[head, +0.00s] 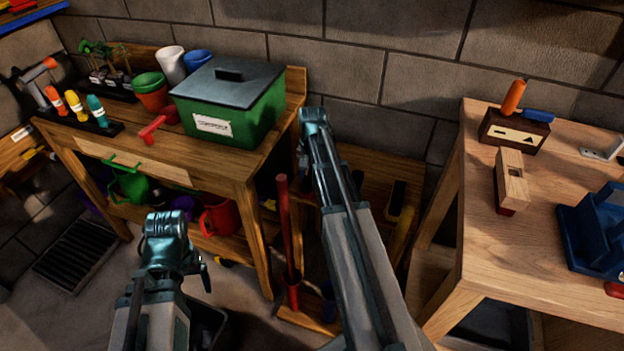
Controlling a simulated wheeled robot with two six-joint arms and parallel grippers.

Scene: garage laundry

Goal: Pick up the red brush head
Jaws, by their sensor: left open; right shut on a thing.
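My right gripper (313,118) is at the right end of the potting bench, in front of the block wall. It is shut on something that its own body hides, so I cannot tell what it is. My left gripper (165,228) is open, low in front of the bench, with nothing visible in it. I cannot clearly make out a red brush head. A red tool (152,130) lies on the bench in front of the red pots, but its shape is unclear. A red pole (284,225) stands upright between the bench and my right arm.
The wooden bench (215,172) holds a green bin (262,118) with a dark lid, pots and several bottles. Its lower shelf holds a red watering can (219,217). A wooden worktable (535,240) at right holds a wooden block (511,182) and blue tool (597,228).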

